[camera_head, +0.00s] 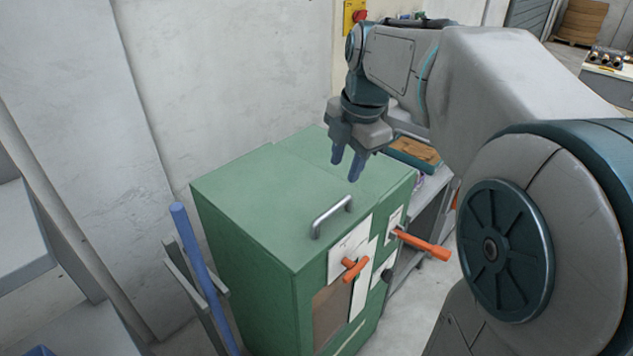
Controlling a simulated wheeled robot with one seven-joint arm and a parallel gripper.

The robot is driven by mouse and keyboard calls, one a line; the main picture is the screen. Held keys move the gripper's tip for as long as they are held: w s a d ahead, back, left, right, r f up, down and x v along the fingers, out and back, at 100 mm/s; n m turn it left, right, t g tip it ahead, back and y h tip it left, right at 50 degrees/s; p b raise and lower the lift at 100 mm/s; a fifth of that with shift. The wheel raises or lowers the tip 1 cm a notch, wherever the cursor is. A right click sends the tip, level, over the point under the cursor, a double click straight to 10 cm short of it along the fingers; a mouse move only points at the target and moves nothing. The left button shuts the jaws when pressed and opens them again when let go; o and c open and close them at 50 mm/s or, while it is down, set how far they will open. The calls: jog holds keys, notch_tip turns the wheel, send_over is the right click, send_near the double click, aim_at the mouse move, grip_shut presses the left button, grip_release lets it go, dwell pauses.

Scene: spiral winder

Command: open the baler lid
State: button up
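The baler is a green box-shaped machine (240,270) standing against the wall in the middle of the head view. Its flat green lid (265,195) is down, with a curved grey metal handle (331,216) near its front edge. My gripper (347,168) points down over the rear right part of the lid, behind the handle and apart from it. Its two blue fingertips show a small gap between them, with nothing visible held. Whether the fingertips touch the lid cannot be told.
Two orange levers (355,269) (424,244) stick out from the baler's front. A blue post (202,275) stands at its left. A bench with a brown-topped tray (415,151) is behind it at right. A grey wall (230,80) is close behind.

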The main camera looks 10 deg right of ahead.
aim_at(331, 210)
jog(key=w+f, duration=0.1)
jog(key=f, duration=0.3)
jog(key=w+a+f+n, duration=0.1)
jog(key=f, duration=0.4)
jog(key=w+f+n, duration=0.1)
jog(key=f, duration=0.3)
jog(key=shift+w+a+f+p, duration=0.15)
jog(key=shift+w+f+p, duration=0.15)
jog(key=shift+w, duration=0.05)
grip_shut()
